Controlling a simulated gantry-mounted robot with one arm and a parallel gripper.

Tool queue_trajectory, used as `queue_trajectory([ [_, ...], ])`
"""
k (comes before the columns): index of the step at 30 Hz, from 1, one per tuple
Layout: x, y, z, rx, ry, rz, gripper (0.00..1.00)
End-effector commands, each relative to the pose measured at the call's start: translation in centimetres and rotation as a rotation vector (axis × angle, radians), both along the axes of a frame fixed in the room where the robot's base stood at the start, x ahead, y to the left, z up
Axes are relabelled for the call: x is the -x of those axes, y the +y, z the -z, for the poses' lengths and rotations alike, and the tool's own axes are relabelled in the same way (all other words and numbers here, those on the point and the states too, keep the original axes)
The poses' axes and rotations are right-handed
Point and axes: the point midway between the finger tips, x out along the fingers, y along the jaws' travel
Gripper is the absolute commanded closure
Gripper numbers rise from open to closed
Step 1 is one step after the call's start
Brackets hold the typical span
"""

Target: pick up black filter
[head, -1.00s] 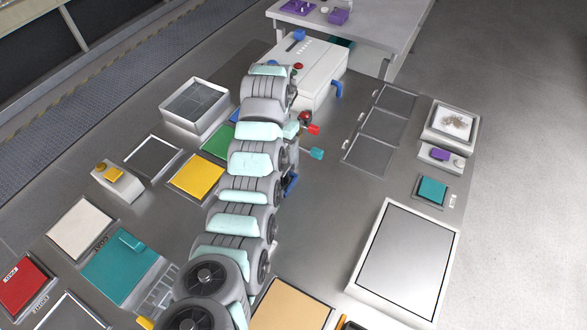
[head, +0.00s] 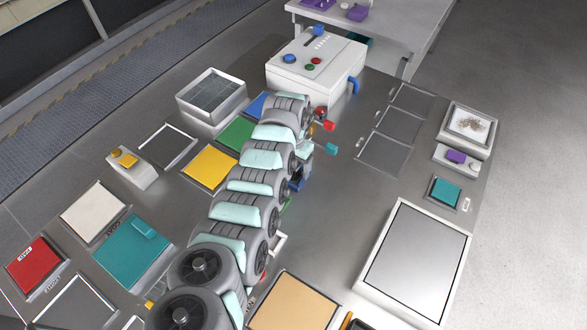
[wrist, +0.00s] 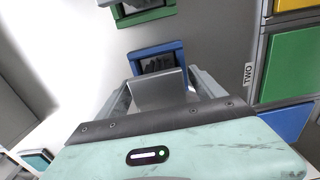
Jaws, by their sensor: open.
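In the wrist view, a black piece (wrist: 160,63) sits inside a blue square frame (wrist: 138,54), just ahead of my gripper (wrist: 165,84). Another dark piece (wrist: 143,5) shows in a green frame (wrist: 146,16) at the top edge. I cannot tell which of them is the black filter. My gripper is open, its fingers spread to the left and right below the blue frame. A grey plate (wrist: 158,91) shows between the fingers, and I cannot tell what it belongs to. In the head view my arm hides the gripper, and the blue frame (head: 297,184) shows only partly beside it.
A white control box (head: 318,70) with buttons stands at the back. Red (head: 328,125) and teal (head: 331,148) parts stick out right of my arm. Yellow (head: 209,166) and green (head: 237,134) panels lie to the left.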

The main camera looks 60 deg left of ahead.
Motion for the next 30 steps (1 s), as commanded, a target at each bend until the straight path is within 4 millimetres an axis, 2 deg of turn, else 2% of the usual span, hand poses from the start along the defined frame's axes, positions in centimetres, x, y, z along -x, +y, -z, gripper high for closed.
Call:
queue_trajectory([
  [5, 0.00, 0.01, -0.05, 0.000, 0.000, 0.000, 0.23],
  [30, 0.01, 0.01, -0.08, 0.000, 0.000, 0.000, 0.92],
])
